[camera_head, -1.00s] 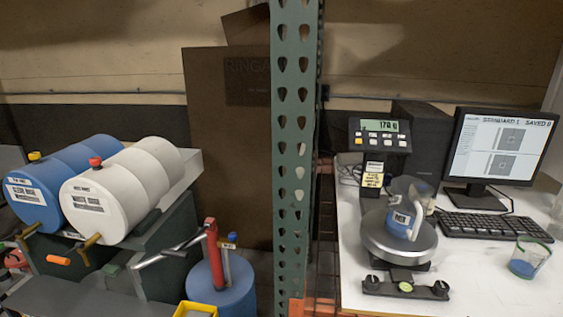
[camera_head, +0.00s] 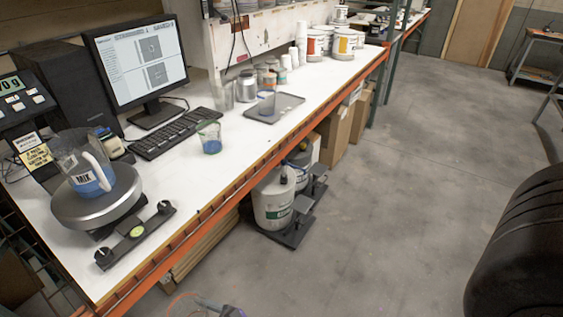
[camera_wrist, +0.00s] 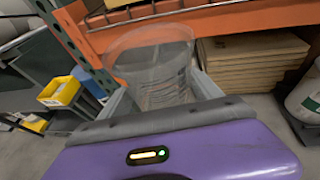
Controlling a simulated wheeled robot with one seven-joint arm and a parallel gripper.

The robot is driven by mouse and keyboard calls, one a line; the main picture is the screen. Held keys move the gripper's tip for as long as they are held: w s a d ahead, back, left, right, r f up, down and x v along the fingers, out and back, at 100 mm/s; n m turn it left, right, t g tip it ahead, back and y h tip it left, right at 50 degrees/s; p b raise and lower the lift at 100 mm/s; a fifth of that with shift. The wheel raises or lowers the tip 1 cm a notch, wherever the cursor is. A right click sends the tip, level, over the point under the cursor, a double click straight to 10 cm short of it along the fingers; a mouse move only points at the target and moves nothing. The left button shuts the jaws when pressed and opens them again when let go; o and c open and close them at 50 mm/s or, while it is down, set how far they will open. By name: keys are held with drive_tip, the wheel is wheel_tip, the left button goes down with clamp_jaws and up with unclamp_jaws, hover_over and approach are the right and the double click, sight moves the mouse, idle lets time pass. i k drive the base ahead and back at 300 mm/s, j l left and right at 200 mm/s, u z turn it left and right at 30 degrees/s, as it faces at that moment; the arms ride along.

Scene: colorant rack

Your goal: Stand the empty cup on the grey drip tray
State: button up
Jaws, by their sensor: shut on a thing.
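A clear, empty-looking cup (camera_wrist: 152,68) is between the fingers of my gripper (camera_wrist: 160,97) in the wrist view. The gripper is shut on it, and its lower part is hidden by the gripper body. The grey drip tray (camera_head: 289,103) lies on the white bench in the head view, beyond the keyboard and near the front edge. A small clear vessel with a bluish tint (camera_head: 267,104) appears to stand on its left part. The held cup is low, in front of the orange bench beam, away from the tray.
A cup with blue liquid (camera_head: 209,138) stands nearer on the bench. A MIX jug (camera_head: 84,165) sits on the scale (camera_head: 98,204). Cans and another clear container (camera_head: 223,97) stand left of and behind the tray. Pails (camera_head: 273,204) are on the floor beside the bench; open floor lies right.

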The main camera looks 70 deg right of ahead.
sight(284, 101)
drive_tip(key=l+z, duration=0.35)
drive_tip(key=z, duration=0.15)
drive_tip(key=i+l+z, duration=0.2)
drive_tip(key=z, duration=0.3)
drive_tip(key=l, duration=0.1)
